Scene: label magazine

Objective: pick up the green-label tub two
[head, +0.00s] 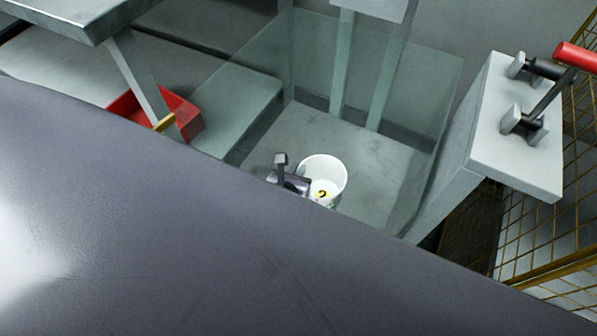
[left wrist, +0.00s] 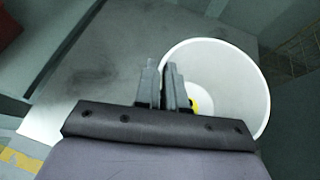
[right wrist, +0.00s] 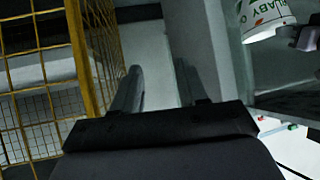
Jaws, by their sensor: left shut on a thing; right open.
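The white tub (head: 333,169) is open-topped, with a yellow disc and a dark mark like a 2 inside at its bottom. It stands out over the grey floor of a clear-walled bay. My left gripper (head: 291,177) is shut on the tub's left wall at the rim; the left wrist view shows its fingers (left wrist: 166,80) close together over the rim of the tub (left wrist: 235,75). In the right wrist view the tub (right wrist: 266,14) shows green print at the top right. My right gripper (right wrist: 157,80) is open and empty, away from the tub.
A red bin (head: 186,115) sits at left below a grey shelf edge (head: 85,18). A pale post with a red-handled clamp (head: 578,57) stands at right. Yellow mesh fencing (right wrist: 95,50) is close to my right gripper. Clear panels (head: 405,85) surround the bay.

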